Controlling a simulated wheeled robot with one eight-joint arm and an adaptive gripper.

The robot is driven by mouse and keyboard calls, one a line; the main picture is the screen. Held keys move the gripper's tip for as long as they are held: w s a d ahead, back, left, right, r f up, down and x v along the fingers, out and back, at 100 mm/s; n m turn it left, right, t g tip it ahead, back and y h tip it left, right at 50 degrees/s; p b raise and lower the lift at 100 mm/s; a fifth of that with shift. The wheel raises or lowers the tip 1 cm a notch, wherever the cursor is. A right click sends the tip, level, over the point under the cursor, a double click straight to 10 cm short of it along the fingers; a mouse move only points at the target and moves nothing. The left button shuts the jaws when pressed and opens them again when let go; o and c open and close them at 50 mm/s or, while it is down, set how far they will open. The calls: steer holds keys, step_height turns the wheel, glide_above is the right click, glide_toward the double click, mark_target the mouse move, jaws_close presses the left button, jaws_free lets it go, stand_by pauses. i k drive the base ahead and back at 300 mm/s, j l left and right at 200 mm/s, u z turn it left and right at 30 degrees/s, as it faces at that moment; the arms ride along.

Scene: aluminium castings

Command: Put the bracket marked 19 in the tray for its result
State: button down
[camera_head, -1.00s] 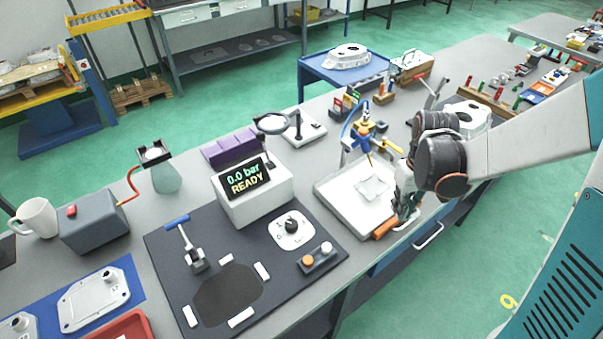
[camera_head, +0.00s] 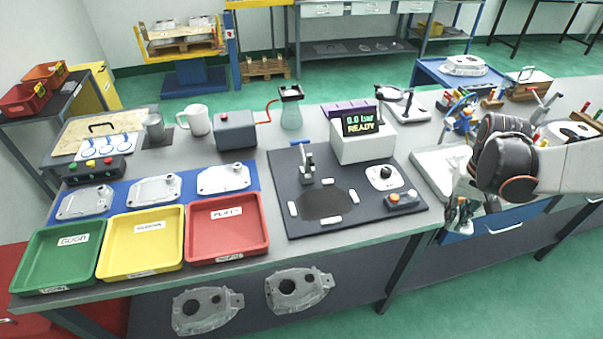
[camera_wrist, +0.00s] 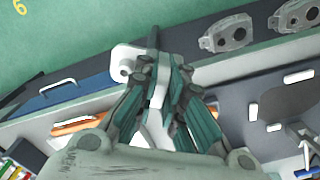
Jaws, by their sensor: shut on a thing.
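My gripper (camera_head: 458,214) is at the right of the bench, near its front edge, by the white tray (camera_head: 436,166). In the wrist view my gripper (camera_wrist: 160,75) is shut on a pale grey part with a hole, the bracket (camera_wrist: 124,57); the fingers hide much of it and no mark shows. Three similar brackets lie on the blue mat: left (camera_head: 85,202), middle (camera_head: 154,190) and right (camera_head: 223,179). I cannot read their marks. In front stand a green tray (camera_head: 25,263) labelled GOOD, a yellow tray (camera_head: 110,245) and a red tray (camera_head: 195,228), whose labels are too small to read surely.
A dark test mat (camera_head: 405,214) with a clamp (camera_head: 307,168) and buttons lies between the trays and my gripper. A display box (camera_head: 362,147) reads 0.0 bar READY. A grey box (camera_head: 235,130), a mug (camera_head: 196,120) and a magnifier stand behind. All three trays look empty.

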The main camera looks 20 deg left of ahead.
mark_target(67, 258)
steer(key=j+u, duration=0.1)
steer(key=u, duration=1.7)
steer(key=i+j+u, duration=0.15)
steer(key=i+j, duration=0.25)
steer(key=j, duration=0.3)
steer(key=i+j+u, duration=0.1)
steer(key=i+j, duration=0.35)
steer(key=j, duration=0.15)
steer(key=i+j+u, duration=0.15)
steer(key=i+j, duration=0.3)
steer(key=j, duration=0.15)
